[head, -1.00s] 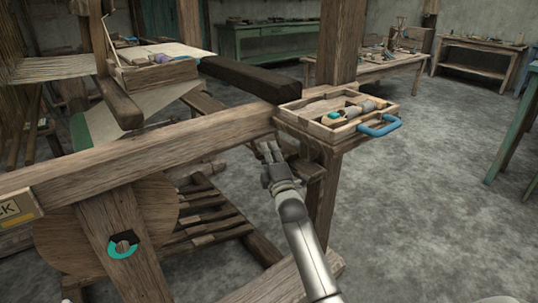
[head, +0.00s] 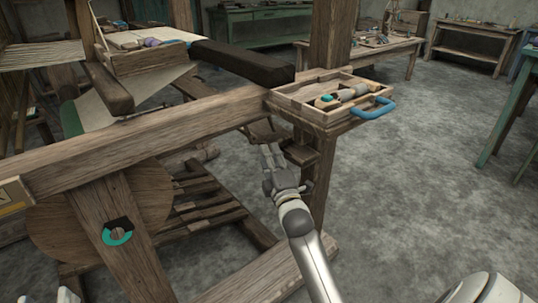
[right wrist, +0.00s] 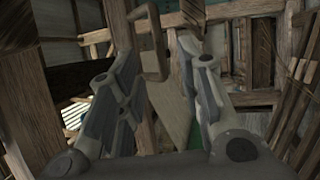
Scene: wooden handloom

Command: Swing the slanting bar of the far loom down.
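A loom of dark, worn wood fills the left of the head view. A slanting wooden bar (head: 88,45) stands at its upper left, leaning, with a thick beam end (head: 108,88) at its foot. I cannot tell for sure that this is the task's bar. My right gripper (head: 269,152) is beside the lower side of the long front rail (head: 150,135), near the corner post, well right of the bar. In the right wrist view its fingers (right wrist: 158,70) stand apart with nothing held. A pale tip at the bottom left edge (head: 64,296) may be my left gripper, mostly cut off.
A wooden tray (head: 290,100) with tools and a blue handle (head: 372,108) sits on the loom's corner, just above my right gripper. A box (head: 150,58) stands on the loom's left part. Workbenches line the back. The grey floor at right is clear.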

